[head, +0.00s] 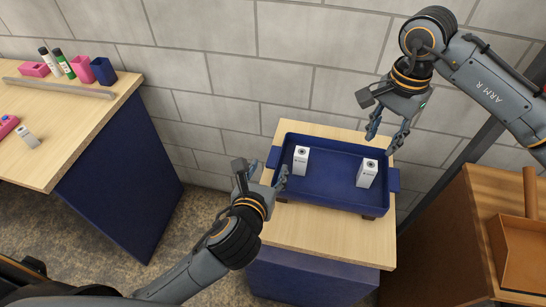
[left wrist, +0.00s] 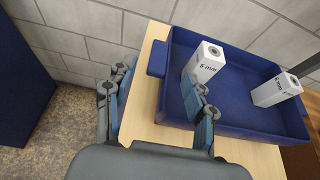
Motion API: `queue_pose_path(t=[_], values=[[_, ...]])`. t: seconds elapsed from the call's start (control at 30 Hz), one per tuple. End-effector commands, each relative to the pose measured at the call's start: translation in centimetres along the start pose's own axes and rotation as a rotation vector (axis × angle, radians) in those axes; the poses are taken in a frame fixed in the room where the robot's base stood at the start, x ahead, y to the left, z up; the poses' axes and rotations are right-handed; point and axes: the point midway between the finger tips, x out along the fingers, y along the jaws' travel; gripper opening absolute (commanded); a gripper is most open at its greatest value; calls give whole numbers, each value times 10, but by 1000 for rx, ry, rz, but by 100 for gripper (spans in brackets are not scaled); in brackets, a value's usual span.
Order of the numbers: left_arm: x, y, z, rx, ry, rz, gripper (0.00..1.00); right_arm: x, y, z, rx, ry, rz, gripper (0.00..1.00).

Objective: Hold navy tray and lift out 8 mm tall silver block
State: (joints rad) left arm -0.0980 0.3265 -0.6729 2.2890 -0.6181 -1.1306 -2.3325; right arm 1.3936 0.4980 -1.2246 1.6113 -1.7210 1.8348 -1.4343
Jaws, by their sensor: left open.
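The navy tray (head: 333,183) sits on a small wooden-topped stand, with a handle at each end. Two silver blocks stand upright in it: a left one (head: 301,160), marked 5 mm in the left wrist view (left wrist: 207,62), and a right one (head: 367,174); its number is not clear in the left wrist view (left wrist: 277,89). My left gripper (head: 266,172) is open at the tray's left end, one finger outside and one over the inside; I cannot tell if either touches. My right gripper (head: 384,138) is open and empty above the tray's back right corner.
A wooden bench (head: 90,115) at left holds pink boxes, glue sticks, a navy cup (head: 103,71) and another silver block (head: 27,137). A grey block wall stands behind. A brown wooden unit (head: 475,230) with a tray stands at right. The stand's front top (head: 330,235) is clear.

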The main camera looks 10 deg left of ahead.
Motion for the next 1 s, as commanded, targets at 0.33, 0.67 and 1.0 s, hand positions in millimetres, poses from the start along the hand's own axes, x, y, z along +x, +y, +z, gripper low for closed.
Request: queue_pose_path(t=[0.33, 0.67, 1.0], values=[[60, 0, 0, -2, 1, 0, 55, 0, 0, 0, 0, 0, 0, 38], [74, 0, 0, -1, 1, -1, 55, 0, 0, 0, 0, 0, 0, 38], [74, 0, 0, -2, 1, -1, 18, 0, 0, 0, 0, 0, 0, 38]])
